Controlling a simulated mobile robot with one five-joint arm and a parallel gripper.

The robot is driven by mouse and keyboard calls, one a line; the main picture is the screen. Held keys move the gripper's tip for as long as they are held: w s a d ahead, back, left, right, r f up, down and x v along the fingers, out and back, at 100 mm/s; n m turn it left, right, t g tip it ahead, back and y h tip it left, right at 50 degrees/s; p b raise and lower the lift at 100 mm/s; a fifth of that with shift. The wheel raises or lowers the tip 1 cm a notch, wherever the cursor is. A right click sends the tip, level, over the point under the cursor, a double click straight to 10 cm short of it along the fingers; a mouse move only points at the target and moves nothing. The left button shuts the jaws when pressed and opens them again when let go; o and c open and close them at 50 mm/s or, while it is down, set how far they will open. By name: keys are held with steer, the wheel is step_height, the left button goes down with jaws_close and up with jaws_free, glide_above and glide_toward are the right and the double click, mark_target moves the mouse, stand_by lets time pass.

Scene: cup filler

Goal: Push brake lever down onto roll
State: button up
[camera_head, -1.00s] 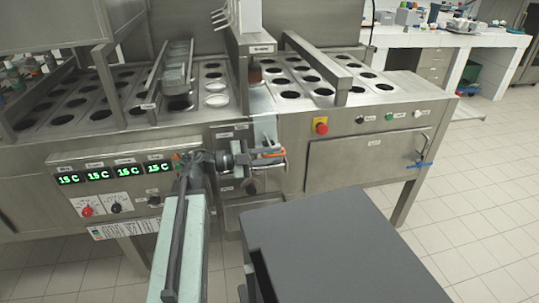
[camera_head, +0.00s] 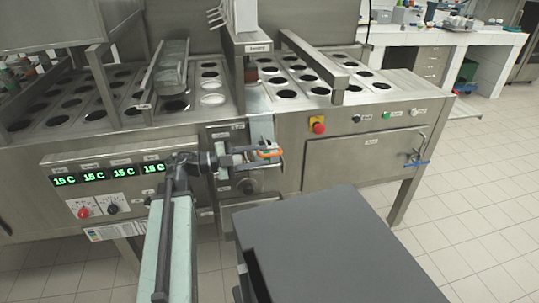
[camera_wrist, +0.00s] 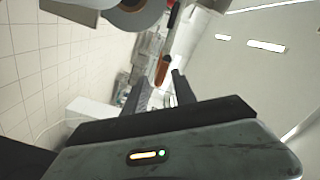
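My gripper (camera_head: 258,156) is at the front of the steel machine, beside an orange-edged part (camera_head: 270,153). In the wrist view its two dark fingers (camera_wrist: 160,95) stand apart, with no object seen clamped between them. An orange-handled lever (camera_wrist: 163,68), which looks like the brake lever, shows just beyond and between the fingertips; I cannot tell if they touch it. A roll (camera_wrist: 136,18) with a pale rim and orange-brown core is cut off at the top of the wrist view, left of the lever. Whether the lever touches the roll cannot be told.
The steel machine (camera_head: 290,120) with rows of round holes fills the front. A red stop button (camera_head: 318,126) is on its front to the right, with a blue-marked latch (camera_head: 417,163) further right. My dark grey base top is below. Tiled floor is clear at right.

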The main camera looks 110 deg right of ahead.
steer(key=w, duration=0.4)
steer(key=shift+d, duration=0.2)
